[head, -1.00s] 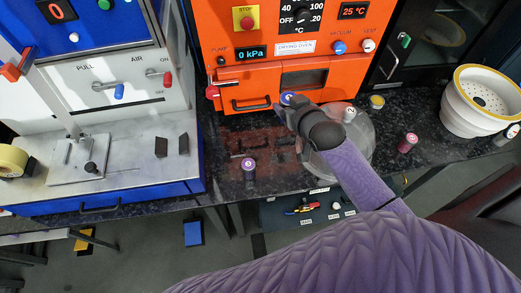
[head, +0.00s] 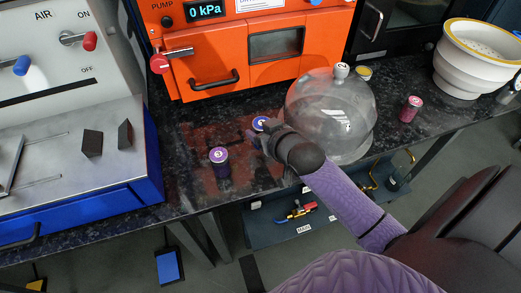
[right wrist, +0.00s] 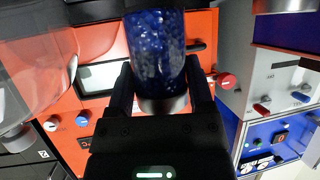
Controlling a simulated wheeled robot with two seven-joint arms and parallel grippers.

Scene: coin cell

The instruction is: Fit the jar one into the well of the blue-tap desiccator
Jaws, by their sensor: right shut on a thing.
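My right gripper (head: 263,138) is shut on a blue jar (head: 260,124) with a white label on its lid; the digit is hard to read. In the right wrist view the blue jar (right wrist: 155,50) stands between the two fingers, with a metallic end near the palm. In the head view it is just right of and behind a purple jar (head: 219,158) labelled 3. A clear dome (head: 330,110) with a knob labelled 2 stands right of the gripper. I cannot pick out a blue-tap desiccator or its well for certain. My left gripper is not in view.
The orange drying oven (head: 250,50) stands behind the dark bench. A grey and blue cabinet (head: 100,170) is at the left. A white bowl (head: 485,65) with a yellow rim and a pink jar (head: 410,108) are at the right. The bench's front edge is close to the gripper.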

